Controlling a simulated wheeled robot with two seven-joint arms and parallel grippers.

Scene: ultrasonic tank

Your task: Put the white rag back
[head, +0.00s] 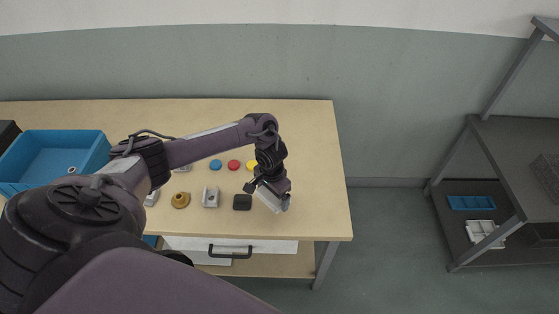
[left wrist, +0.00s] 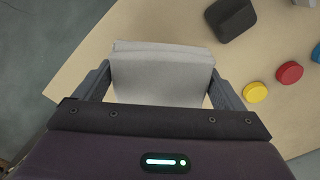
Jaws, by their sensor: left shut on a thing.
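The white rag (left wrist: 162,72) is a folded, pale block in the left wrist view, between the two fingers of my left gripper (left wrist: 160,92). My left gripper (head: 268,192) is shut on it over the front right part of the table. In the head view the rag (head: 270,199) shows as a small pale strip at the gripper, partly hidden by the fingers. I cannot tell whether it touches the tabletop. My right gripper is not in view.
The wooden table (head: 315,150) holds a black block (head: 242,202), a grey bracket (head: 210,197), a brass part (head: 180,200), and blue (head: 215,164), red (head: 234,165) and yellow (head: 252,165) discs. A blue bin (head: 55,150) stands left. A drawer (head: 275,246) is below; a grey shelf (head: 515,150) stands right.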

